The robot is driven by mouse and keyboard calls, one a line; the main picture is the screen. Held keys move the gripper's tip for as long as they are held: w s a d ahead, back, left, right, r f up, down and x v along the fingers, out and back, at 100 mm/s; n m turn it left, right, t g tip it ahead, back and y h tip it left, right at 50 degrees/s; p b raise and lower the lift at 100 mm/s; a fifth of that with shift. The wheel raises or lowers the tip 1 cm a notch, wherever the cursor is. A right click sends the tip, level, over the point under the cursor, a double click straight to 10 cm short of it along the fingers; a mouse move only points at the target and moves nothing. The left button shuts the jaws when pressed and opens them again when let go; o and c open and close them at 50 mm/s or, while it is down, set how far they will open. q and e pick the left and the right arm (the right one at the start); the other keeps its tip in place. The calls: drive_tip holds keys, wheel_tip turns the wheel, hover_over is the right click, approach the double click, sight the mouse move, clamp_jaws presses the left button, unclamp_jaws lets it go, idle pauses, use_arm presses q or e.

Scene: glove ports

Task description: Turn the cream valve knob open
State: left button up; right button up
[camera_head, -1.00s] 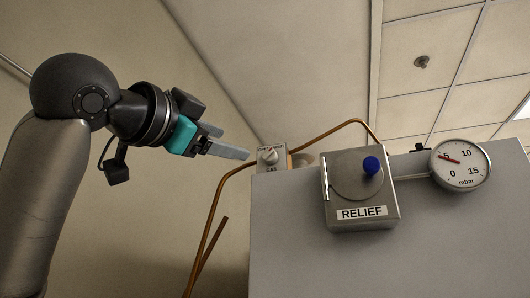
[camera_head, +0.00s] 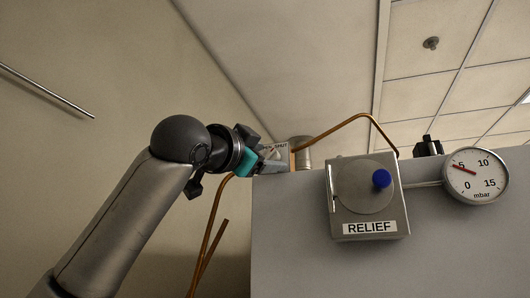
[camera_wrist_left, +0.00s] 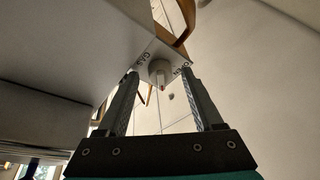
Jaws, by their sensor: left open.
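The cream valve knob (camera_wrist_left: 159,70) sits on a pale plate marked GAS in the left wrist view, with a small reddish mark on it. In the head view the knob is mostly hidden behind my left gripper (camera_head: 278,164); part of its plate (camera_head: 282,150) with "SHUT" lettering shows above the fingers. My left gripper is open. In the wrist view its two fingers reach towards the plate, one on each side of the knob, with gaps between them and it. I cannot tell whether the tips reach past the knob's face. My right gripper is not in view.
Right of the valve, a RELIEF box (camera_head: 367,215) with a blue knob (camera_head: 381,179) is on the grey panel (camera_head: 290,240). A round mbar gauge (camera_head: 475,175) is further right. Copper pipes (camera_head: 212,225) run below and beside the valve. Open space lies left of the panel.

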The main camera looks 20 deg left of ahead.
use_arm(q)
clamp_jaws()
idle(0.4)
